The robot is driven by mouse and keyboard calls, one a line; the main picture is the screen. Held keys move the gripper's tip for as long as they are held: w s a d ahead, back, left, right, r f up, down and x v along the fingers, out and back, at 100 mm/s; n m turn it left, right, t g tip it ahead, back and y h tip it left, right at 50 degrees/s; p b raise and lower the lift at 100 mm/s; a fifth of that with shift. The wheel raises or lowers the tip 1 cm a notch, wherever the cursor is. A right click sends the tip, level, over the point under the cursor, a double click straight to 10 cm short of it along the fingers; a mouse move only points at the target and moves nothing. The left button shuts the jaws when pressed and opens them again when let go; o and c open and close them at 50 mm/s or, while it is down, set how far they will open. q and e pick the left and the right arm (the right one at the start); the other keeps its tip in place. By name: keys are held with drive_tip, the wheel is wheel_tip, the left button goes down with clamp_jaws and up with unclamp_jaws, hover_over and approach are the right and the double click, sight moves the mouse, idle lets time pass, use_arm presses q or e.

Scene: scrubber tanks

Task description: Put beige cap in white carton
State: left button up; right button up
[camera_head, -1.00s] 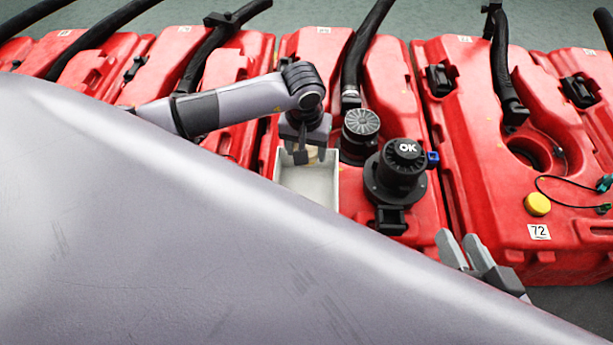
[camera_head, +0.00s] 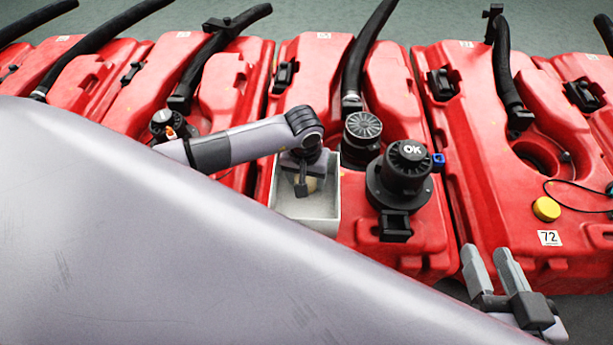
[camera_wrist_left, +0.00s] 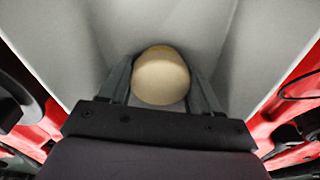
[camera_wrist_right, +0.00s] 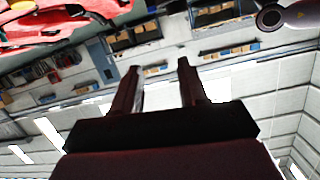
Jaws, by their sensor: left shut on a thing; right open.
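The beige cap (camera_wrist_left: 161,76) is between the fingers of my left gripper (camera_wrist_left: 161,82), which is shut on it. In the head view, the left gripper (camera_head: 301,183) points down inside the white carton (camera_head: 333,205), and a little of the cap (camera_head: 312,184) shows beside it. The pale carton walls (camera_wrist_left: 225,35) surround the cap in the left wrist view. I cannot tell whether the cap touches the carton's floor. My right gripper (camera_head: 495,270) is open and empty at the lower right; its spread fingers (camera_wrist_right: 160,90) also show in the right wrist view.
The carton stands on a red tank (camera_head: 425,240), left of a black "OK" cap (camera_head: 408,155) and a ribbed black cap (camera_head: 363,127). A yellow cap (camera_head: 546,209) lies on the tank at right. Black hoses (camera_head: 367,50) rise behind. My pale arm covers the lower left.

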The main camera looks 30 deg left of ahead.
use_arm(q)
drive_tip(key=shift+f, duration=0.25)
drive_tip(key=o, duration=1)
drive_tip(key=shift+r, duration=0.1)
drive_tip(key=shift+r, duration=0.1)
